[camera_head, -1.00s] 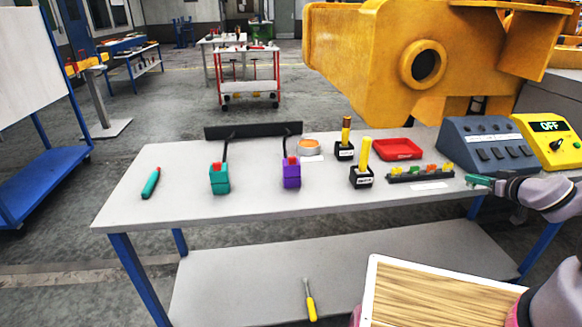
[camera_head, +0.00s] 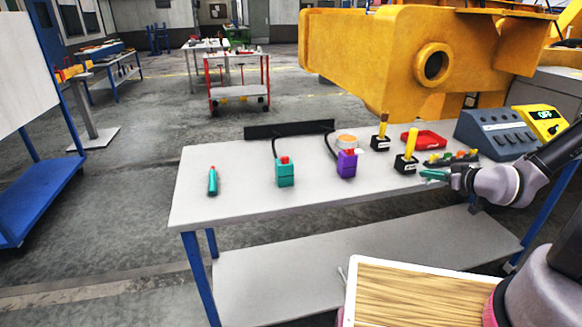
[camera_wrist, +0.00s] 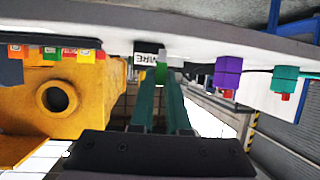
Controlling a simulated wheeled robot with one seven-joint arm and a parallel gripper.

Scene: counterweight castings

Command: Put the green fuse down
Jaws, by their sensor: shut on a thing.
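My gripper (camera_head: 430,175) reaches in from the right over the table's front edge in the head view. Its teal fingers also show in the wrist view (camera_wrist: 162,100). They are shut on the green fuse (camera_wrist: 161,73), a small bright green block between the fingertips. In the head view the fuse cannot be told apart from the fingers. The fuse rack (camera_head: 452,158), a dark strip with several coloured fuses, lies just behind my gripper. In the wrist view its fuses (camera_wrist: 54,53) are at the left, apart from the held fuse.
Black holders with yellow rods (camera_head: 406,163) stand left of my gripper. A purple block (camera_head: 346,164), a teal block (camera_head: 285,172) and a teal tool (camera_head: 212,181) are further left. A red tray (camera_head: 423,139) and a grey switch box (camera_head: 495,136) are behind. The table's front left (camera_head: 245,208) is clear.

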